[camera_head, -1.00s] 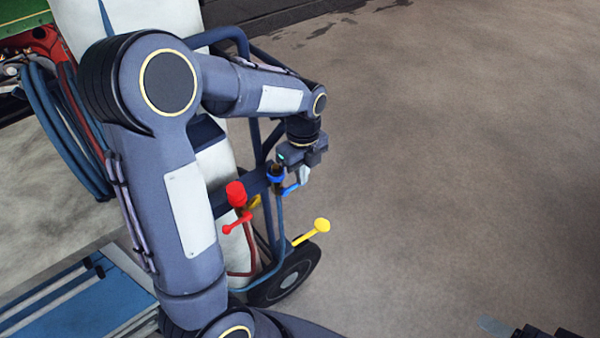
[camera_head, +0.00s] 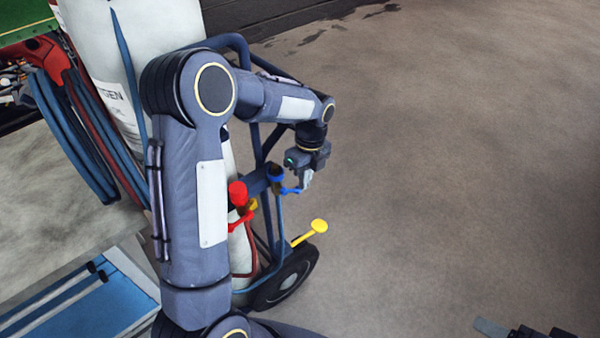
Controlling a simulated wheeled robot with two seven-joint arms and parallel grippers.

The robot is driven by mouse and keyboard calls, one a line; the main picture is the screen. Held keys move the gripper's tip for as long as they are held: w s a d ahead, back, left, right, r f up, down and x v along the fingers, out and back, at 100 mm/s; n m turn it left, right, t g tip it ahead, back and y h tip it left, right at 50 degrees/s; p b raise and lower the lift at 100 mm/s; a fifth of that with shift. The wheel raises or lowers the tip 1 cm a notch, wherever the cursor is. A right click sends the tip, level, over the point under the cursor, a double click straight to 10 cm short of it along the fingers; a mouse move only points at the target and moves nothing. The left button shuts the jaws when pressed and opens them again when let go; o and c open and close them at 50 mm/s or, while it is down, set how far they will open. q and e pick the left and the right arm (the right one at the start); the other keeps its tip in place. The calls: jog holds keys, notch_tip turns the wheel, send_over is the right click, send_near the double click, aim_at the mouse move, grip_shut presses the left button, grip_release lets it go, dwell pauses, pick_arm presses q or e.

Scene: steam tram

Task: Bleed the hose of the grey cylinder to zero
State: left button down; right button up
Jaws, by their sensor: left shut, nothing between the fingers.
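A pale grey-white cylinder (camera_head: 102,50), lettered "GEN" where it shows, stands on a blue trolley frame (camera_head: 238,44). My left arm hides much of it. A red-topped fitting (camera_head: 238,194) with a red lever (camera_head: 241,221) sits at the trolley. To its right is a blue fitting (camera_head: 275,171) with a small blue lever (camera_head: 289,190) pointing right. My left gripper (camera_head: 305,184) is shut and empty, fingers down, at the free end of the blue lever; I cannot tell whether they touch. My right gripper (camera_head: 510,330) shows only partly at the bottom edge.
A yellow-knobbed lever (camera_head: 318,226) sticks out above the trolley's black wheel (camera_head: 287,279). Blue and red hoses (camera_head: 75,135) hang at the left. A blue panel with rails (camera_head: 90,310) lies lower left. The floor to the right is clear.

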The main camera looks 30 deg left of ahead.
dwell(0.8)
pick_arm(q)
jog(key=shift+r+p, duration=0.7)
jog(key=shift+r, duration=0.05)
pick_arm(e)
jog(key=shift+r, duration=0.65)
pick_arm(q)
jog(key=w+d+r, duration=0.5)
jog(key=w+r, duration=0.2)
jog(key=r, duration=0.3)
jog(key=shift+r+p, duration=0.25)
jog(key=shift+p, duration=0.15)
pick_arm(e)
jog(key=shift+w+a+r, duration=0.15)
jog(key=shift+w+r, duration=0.25)
jog(key=shift+w, duration=0.15)
